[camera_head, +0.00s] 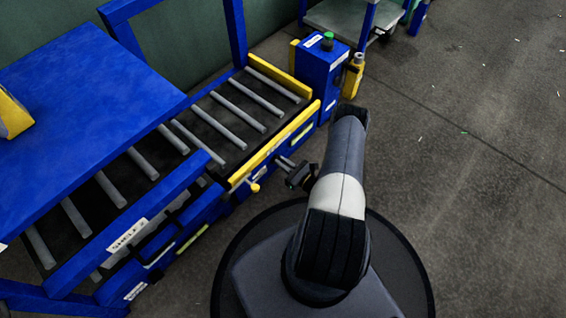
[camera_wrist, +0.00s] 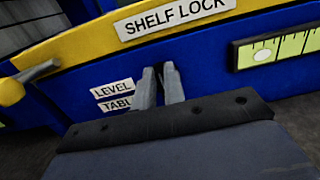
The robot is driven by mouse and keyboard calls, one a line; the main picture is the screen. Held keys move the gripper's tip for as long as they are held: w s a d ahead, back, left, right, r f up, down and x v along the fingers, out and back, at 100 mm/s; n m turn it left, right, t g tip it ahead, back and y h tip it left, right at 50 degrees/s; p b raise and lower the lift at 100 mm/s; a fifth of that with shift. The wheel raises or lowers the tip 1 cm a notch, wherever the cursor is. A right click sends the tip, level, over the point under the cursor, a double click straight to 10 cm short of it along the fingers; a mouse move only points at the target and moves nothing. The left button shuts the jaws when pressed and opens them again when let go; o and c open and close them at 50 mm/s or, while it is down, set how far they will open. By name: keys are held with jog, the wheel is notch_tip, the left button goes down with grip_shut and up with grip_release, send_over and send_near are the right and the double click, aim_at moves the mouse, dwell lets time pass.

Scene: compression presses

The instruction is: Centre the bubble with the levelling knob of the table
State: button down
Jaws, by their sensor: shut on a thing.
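The roller table (camera_head: 300,122) has a yellow rail over a blue side. In the wrist view a label reading LEVEL TABLE (camera_wrist: 113,96) is on that side. My gripper (camera_wrist: 160,72) points at the blue side just right of this label, and its fingers are close together, shut on the levelling knob. The knob is hidden by the fingers. In the head view my gripper (camera_head: 285,165) is at the table's side. The level vial (camera_wrist: 290,48) is yellow-green with dark ticks and is cut by the right edge. Its pale bubble (camera_wrist: 263,55) sits toward the visible left end.
A yellow lever (camera_wrist: 35,74) sticks out left of my gripper, below the SHELF LOCK label (camera_wrist: 178,18). A blue box with a green button (camera_head: 327,42) stands at the table's far end. A blue shelf top (camera_head: 85,90) is at left. The floor at right is clear.

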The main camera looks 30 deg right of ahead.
jog(key=shift+m, duration=0.4)
jog(key=f+m, duration=0.1)
jog(key=m, duration=0.7)
jog(key=d+f+m, duration=0.1)
jog(key=m, duration=0.7)
jog(key=f+m, duration=0.1)
jog(key=m, duration=0.7)
jog(key=shift+w+d, duration=0.25)
jog(key=shift+m, duration=0.3)
jog(key=c, duration=1.5)
grip_release()
